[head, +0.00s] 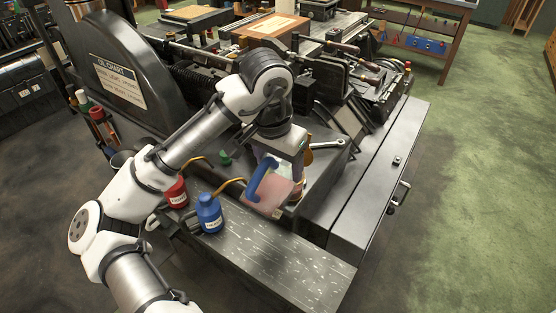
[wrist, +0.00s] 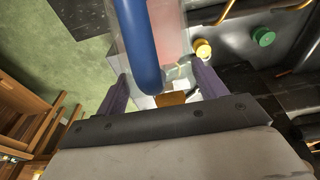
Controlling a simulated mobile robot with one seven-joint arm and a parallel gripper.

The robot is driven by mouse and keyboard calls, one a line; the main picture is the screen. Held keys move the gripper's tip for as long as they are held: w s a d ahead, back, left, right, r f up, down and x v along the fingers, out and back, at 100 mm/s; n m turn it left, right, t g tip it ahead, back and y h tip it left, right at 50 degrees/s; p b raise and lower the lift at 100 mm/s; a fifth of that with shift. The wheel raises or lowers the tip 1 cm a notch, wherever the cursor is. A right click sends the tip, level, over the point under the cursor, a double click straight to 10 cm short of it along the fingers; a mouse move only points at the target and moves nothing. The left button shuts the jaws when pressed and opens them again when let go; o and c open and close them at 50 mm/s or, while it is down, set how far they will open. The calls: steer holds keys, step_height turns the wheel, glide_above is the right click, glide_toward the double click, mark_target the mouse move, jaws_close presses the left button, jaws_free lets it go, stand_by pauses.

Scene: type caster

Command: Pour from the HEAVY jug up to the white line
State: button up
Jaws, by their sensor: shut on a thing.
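A clear jug (head: 268,197) with a blue handle (head: 262,177) and pink-red contents hangs tilted below my wrist, over the bench's front part. My gripper (head: 279,168) is shut on this jug. In the wrist view, the fingers of my gripper (wrist: 160,72) stand on either side of the clear jug (wrist: 175,32), and the blue handle (wrist: 140,50) runs between them. A small pale label shows low on the jug, but I cannot read it. I cannot make out a white line or a receiving vessel.
A blue can (head: 209,214) and a red can (head: 177,192), both with thin spouts, stand left of the jug. A grey ledge (head: 290,275) lies in front. A dark machine with an oil chart (head: 120,81) rises at the back left. A wrench (head: 326,143) lies right of my gripper.

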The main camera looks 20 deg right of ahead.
steer(key=shift+w+d+r+g+y+p, duration=0.2)
steer(key=shift+d+g+y+p, duration=0.15)
steer(key=shift+p, duration=1.2)
stand_by(1.5)
steer(key=shift+a, duration=0.1)
stand_by(1.5)
